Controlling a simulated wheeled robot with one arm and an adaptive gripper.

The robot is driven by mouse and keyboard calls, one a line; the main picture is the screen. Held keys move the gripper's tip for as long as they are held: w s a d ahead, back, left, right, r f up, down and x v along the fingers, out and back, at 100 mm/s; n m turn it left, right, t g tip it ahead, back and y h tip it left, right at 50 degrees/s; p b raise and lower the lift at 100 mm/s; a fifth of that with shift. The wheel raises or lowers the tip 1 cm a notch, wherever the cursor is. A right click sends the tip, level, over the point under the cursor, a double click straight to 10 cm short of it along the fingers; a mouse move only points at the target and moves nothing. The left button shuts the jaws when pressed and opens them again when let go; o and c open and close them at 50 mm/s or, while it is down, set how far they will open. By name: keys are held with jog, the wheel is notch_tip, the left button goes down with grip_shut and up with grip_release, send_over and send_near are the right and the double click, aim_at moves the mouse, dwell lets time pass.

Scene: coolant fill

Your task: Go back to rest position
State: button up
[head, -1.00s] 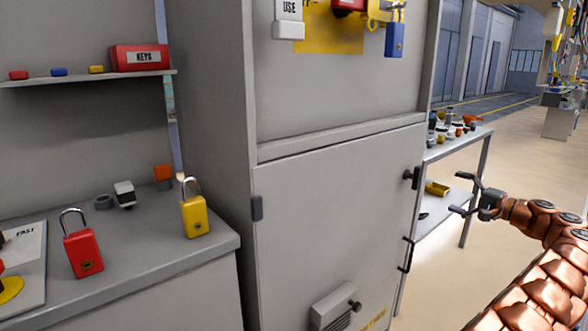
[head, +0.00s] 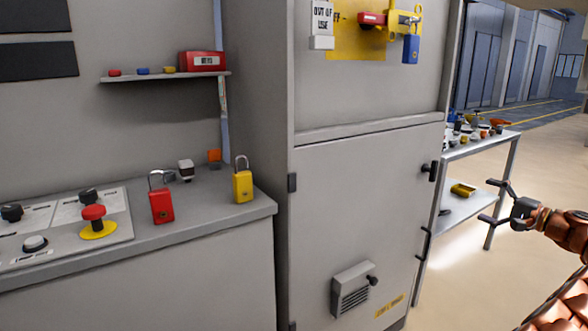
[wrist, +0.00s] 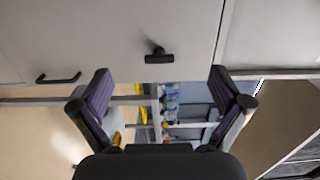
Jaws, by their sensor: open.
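My gripper (head: 492,203) is at the right of the head view, in free air to the right of the grey cabinet (head: 365,200). Its two fingers are spread apart with nothing between them. The wrist view also shows the open fingers (wrist: 162,95), with the cabinet door and its dark latch knob (wrist: 159,56) beyond them. The copper-coloured arm behind the gripper is mine and runs off the right edge of the head view.
A metal shelf table (head: 480,150) with small parts stands behind my gripper. A grey counter (head: 225,215) at left holds a red padlock (head: 161,205), a yellow padlock (head: 243,186) and a red emergency button (head: 94,213). Open floor (head: 550,165) lies at right.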

jog(key=a+r+n+g+y+p, duration=0.25)
jog(key=a+r, duration=0.25)
jog(key=a, duration=0.6)
jog(key=a+r+n+g+y+p, duration=0.1)
jog(key=a+r+g+p, duration=0.4)
jog(key=a, duration=0.6)
jog(key=s+a+r+n+g+h+p, duration=0.1)
jog(key=s+a+r+n+g+p, duration=0.15)
jog(key=s+a, duration=0.5)
jog(key=s+a+r+n+g+p, duration=0.1)
jog(key=s+a+r+g+p, duration=0.3)
jog(key=a, duration=0.7)
jog(key=s+a+f+n+g+h+p, duration=0.1)
jog(key=s+a+f+h+p, duration=0.15)
jog(key=s, duration=0.75)
jog(key=s+a+f+n+g+h+p, duration=0.1)
jog(key=s+a+n+h+p, duration=0.2)
jog(key=s, duration=0.8)
jog(key=s+d+h+p, duration=0.3)
jog(key=s+d, duration=0.1)
jog(key=s, duration=0.5)
jog(key=s+d+f+h+p, duration=0.1)
jog(key=s+d+h+p, duration=0.2)
jog(key=s, duration=0.6)
jog(key=shift+s+d+f+g+h+p, duration=0.25)
jog(key=shift+d+g+h+p, duration=0.2)
jog(key=shift+d, duration=0.35)
